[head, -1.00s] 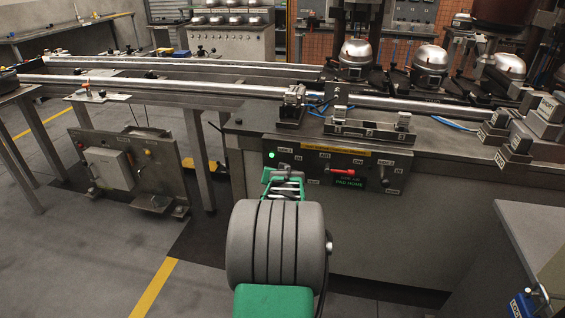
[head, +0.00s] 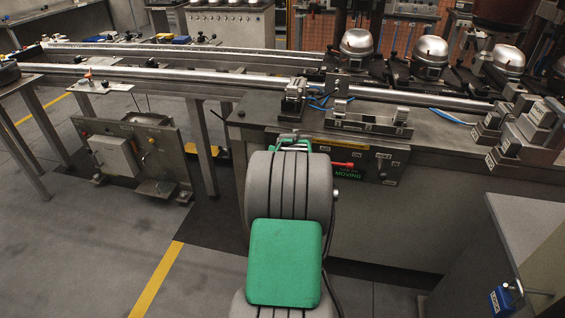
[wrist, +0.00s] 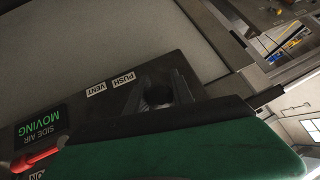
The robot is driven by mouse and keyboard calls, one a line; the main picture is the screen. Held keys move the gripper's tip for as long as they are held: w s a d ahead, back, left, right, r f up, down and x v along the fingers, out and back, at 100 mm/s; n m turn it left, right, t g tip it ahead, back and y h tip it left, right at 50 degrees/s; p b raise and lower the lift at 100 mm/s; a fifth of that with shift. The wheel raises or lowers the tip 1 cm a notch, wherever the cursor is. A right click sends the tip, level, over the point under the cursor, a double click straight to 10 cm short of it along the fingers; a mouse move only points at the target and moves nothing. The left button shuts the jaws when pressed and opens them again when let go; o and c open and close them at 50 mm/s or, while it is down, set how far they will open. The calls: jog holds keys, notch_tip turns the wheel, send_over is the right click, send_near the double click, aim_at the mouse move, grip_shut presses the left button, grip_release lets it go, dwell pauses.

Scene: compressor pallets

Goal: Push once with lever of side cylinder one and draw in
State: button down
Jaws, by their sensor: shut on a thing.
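The control panel (head: 372,155) is on the front of the steel bench. In the wrist view, my gripper (wrist: 160,95) is shut on a dark lever beside the labels PUSH and VENT (wrist: 110,84). The lever is mostly hidden by the fingers and shadow. A green part of my gripper fills the lower edge there. In the head view, my gripper (head: 292,143) is at the panel's left end, largely hidden behind my arm. A red lever (head: 342,164) sits right of it. The display (head: 348,174) below reads MOVING in green; it also shows in the wrist view (wrist: 40,125).
A clamp fixture (head: 368,118) and a steel rail (head: 150,74) lie on the bench above the panel. Silver compressors (head: 430,54) stand behind. A grey cabinet (head: 515,235) stands at right.

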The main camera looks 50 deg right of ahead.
jog(key=c, duration=1.1)
grip_release()
jog(key=p+v, duration=0.1)
jog(key=v, duration=0.6)
jog(key=shift+s+a+r, duration=0.2)
jog(key=shift+s+r, duration=0.05)
jog(key=shift+r, duration=0.05)
